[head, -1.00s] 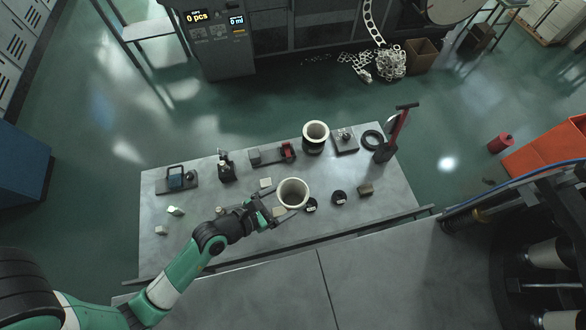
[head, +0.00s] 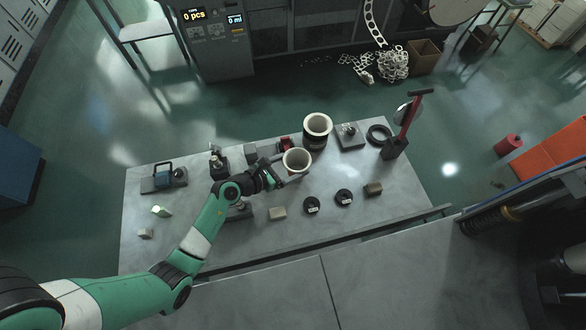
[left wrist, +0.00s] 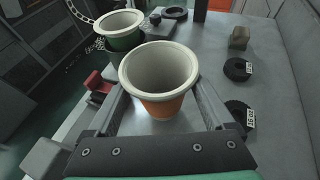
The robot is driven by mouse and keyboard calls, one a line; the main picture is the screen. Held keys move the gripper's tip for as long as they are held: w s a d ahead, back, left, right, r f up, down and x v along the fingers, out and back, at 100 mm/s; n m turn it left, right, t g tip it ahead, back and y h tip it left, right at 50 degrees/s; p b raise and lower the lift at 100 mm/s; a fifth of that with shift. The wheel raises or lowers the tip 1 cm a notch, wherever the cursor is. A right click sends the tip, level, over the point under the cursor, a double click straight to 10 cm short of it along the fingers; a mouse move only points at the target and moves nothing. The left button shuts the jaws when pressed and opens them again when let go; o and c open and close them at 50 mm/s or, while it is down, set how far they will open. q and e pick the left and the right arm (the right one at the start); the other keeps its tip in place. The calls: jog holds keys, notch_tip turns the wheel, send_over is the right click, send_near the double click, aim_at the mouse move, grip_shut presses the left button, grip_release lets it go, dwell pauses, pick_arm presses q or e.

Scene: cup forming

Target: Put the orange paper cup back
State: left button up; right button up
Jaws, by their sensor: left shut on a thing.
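The orange paper cup (left wrist: 168,105) has a thick pale rim and is upright with its mouth up. It also shows in the head view (head: 297,160) over the middle of the table, mostly as a pale mouth. My left gripper (head: 288,172) is shut on it, with one finger on each side of its wall in the left wrist view. A dark green cup (head: 316,139) with a pale rim stands upright just behind and to the right. My right gripper is not in view.
A red-handled tool in a stand (head: 398,146), a black ring (head: 379,134) and a small grey device (head: 349,137) stand at the back right. Two black labelled discs (head: 312,206) and small blocks (head: 277,214) lie along the front. A red clamp-like part (head: 286,143) is behind the cup.

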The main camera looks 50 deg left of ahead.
pick_arm(q)
jog(key=shift+f, duration=0.95)
jog(key=o, duration=1.2)
jog(key=shift+r, duration=0.1)
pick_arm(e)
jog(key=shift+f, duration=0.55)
pick_arm(q)
jog(key=shift+r, duration=0.1)
jog(key=shift+s+r, duration=0.2)
jog(key=shift+s, duration=0.05)
jog(key=p+v, duration=0.3)
jog(key=v, duration=0.8)
jog(key=shift+s, duration=0.25)
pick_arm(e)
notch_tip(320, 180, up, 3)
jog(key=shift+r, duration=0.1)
pick_arm(q)
jog(key=shift+r, duration=0.1)
